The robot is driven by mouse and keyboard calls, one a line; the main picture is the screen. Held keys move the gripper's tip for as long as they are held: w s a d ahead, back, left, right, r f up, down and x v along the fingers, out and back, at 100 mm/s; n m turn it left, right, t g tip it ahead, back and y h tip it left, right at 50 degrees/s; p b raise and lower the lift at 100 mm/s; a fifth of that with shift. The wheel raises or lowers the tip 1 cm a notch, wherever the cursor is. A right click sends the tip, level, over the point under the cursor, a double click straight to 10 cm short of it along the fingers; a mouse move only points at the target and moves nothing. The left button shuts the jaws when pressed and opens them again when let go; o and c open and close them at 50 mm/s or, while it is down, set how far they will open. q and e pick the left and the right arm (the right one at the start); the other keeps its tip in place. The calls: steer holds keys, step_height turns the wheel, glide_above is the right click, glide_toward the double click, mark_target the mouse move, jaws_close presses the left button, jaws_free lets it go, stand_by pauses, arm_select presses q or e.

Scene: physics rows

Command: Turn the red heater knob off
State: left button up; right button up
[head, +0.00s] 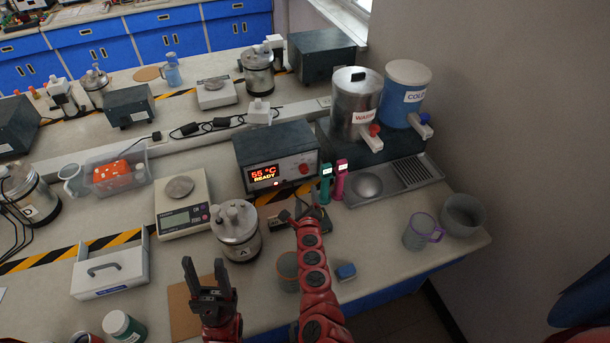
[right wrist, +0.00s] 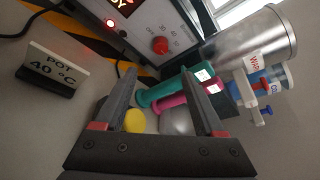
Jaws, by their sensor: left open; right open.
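The heater (head: 277,157) is a dark box with a pale front; its lit display reads 55 °C READY. Its red knob (head: 304,168) is on the right of the front panel. In the right wrist view the red knob (right wrist: 160,45) shows beside a printed scale, above my fingertips, with a lit red light to its left. My right gripper (head: 302,207) is open and empty, in front of the heater and apart from the knob; its fingers (right wrist: 160,75) also show in the right wrist view. My left gripper (head: 205,267) is open and empty above the front of the bench.
A teal tube (head: 326,183) and a pink tube (head: 340,180) stand right of the heater. A POT 40 °C sign (right wrist: 55,68) is close by. A lidded metal pot (head: 237,230), a scale (head: 182,204) and a WARM dispenser (head: 357,105) surround the space.

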steer(key=b, duration=0.3)
glide_toward(305, 172)
steer(key=w, duration=0.2)
steer(key=b+x, duration=0.1)
steer(key=x, duration=0.1)
steer(key=f+b+x, duration=0.1)
steer(key=b+x, duration=0.1)
steer(key=shift+w+a+f, duration=0.1)
steer(key=shift+a, duration=0.05)
steer(key=shift+w+f+b, duration=0.15)
steer(key=shift+w+b, duration=0.45)
steer(key=shift+w+r, duration=0.25)
steer(key=shift+w, duration=0.05)
jaws_close()
steer(key=f+n+t+h+b, duration=0.1)
steer(key=n+b, duration=0.1)
steer(key=b, duration=0.1)
steer(key=shift+b, duration=0.35)
steer(key=shift+r+n, duration=0.1)
steer(key=shift+n, duration=0.4)
steer(key=shift+r+t, duration=0.2)
steer(key=shift+t, duration=0.1)
